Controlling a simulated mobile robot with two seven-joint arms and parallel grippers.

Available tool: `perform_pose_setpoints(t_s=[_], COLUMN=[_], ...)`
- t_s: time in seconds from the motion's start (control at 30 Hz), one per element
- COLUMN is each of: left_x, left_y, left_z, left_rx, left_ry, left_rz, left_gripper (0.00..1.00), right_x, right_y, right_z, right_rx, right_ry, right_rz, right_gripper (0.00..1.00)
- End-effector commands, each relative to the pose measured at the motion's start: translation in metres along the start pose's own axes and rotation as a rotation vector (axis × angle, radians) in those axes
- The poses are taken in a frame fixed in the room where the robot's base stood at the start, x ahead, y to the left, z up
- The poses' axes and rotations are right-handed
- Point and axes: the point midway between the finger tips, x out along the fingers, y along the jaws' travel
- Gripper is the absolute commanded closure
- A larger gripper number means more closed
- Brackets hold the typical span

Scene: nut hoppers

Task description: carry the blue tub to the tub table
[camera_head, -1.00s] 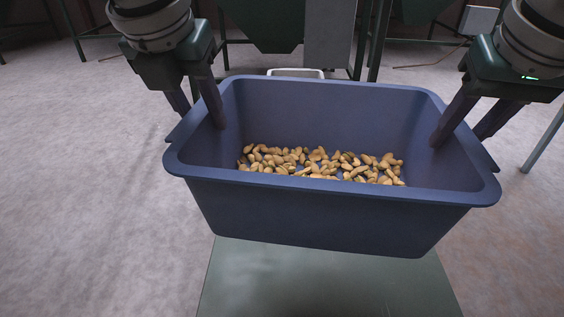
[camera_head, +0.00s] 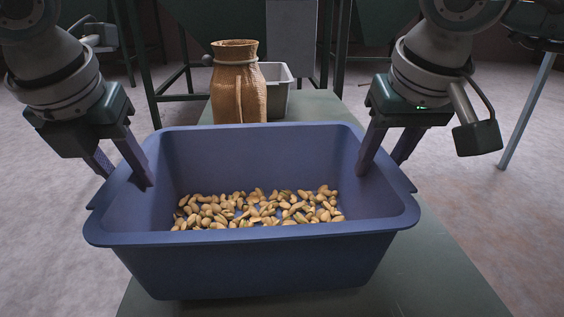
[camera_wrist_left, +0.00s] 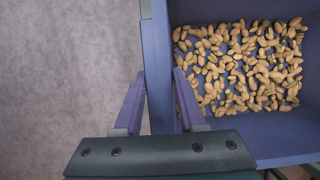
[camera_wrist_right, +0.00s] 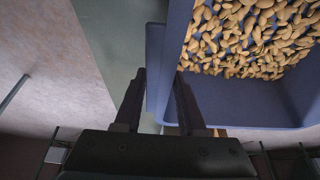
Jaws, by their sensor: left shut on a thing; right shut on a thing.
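The blue tub (camera_head: 250,270) is level in the head view, with a layer of nuts (camera_head: 255,208) on its floor. My left gripper (camera_head: 125,172) is shut on the tub's left wall, one finger inside and one outside. My right gripper (camera_head: 383,165) is shut on the right wall in the same way. Both wrist views show the fingers astride the tub's wall, in the left wrist view (camera_wrist_left: 160,105) and the right wrist view (camera_wrist_right: 160,100). A green table (camera_head: 440,270) lies below and behind the tub. Whether the tub touches it is unclear.
Green metal frames and hoppers (camera_head: 375,25) stand behind. Open floor (camera_head: 45,190) lies to the left.

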Motion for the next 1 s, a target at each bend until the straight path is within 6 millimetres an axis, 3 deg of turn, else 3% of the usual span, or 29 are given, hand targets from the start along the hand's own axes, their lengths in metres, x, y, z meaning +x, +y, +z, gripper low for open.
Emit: perform_pose_setpoints(t_s=[0.47,1.0], left_x=[0.002,0.036], left_y=[-0.001,-0.001], left_z=[-0.001,-0.015], left_rx=[0.003,0.003], left_ry=[-0.002,-0.002], left_rz=[-0.002,-0.002], left_gripper=[1.0,1.0], right_x=[0.002,0.036], right_y=[-0.002,-0.001], right_z=[0.0,0.014], right_rx=[-0.003,-0.003], right_ry=[0.003,0.003], right_rz=[-0.003,-0.003], right_gripper=[1.0,1.0])
